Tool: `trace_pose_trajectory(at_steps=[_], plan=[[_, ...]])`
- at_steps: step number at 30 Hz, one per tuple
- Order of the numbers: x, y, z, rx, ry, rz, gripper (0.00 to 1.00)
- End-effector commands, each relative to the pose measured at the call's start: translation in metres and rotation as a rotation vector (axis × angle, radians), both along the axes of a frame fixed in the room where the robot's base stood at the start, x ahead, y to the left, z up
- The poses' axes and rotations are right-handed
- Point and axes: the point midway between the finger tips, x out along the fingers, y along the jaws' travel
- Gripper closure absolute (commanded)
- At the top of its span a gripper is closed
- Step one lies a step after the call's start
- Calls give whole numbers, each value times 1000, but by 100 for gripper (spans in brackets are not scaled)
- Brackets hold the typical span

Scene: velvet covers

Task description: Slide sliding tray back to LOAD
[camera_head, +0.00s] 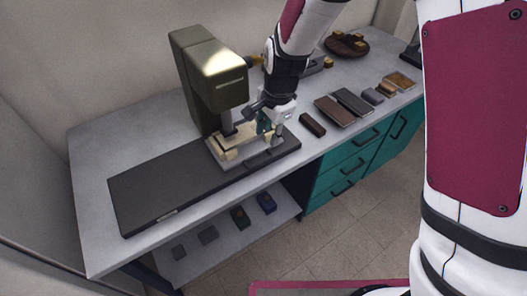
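A beige metal press (208,85) stands on the workbench, its ram coming down over a pale tray-like fixture (232,139). This fixture appears to be the sliding tray. It sits at the right end of a long dark bed (160,192) that runs left along the bench. A dark handle (265,157) shows at the fixture's front edge. My gripper (265,124) reaches down beside the press, at the fixture's right side. Its fingers are small and overlap the fixture, so I cannot tell whether they touch or grip it. No LOAD label is readable.
A dark block (312,124) and flat brown and grey pieces (335,111) lie to the right. A round brown tray (346,44) sits at the back right. Teal drawers (346,166) and a lower shelf (222,235) are below. The bed's left stretch is clear.

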Motion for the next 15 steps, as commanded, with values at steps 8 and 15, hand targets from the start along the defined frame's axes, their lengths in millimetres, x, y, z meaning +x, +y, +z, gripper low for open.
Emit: trace_pose_trajectory(at_steps=[8,15], plan=[[3,4,-27,-1,8,-11,69],[10,8,-73,-1,9,-10,69]])
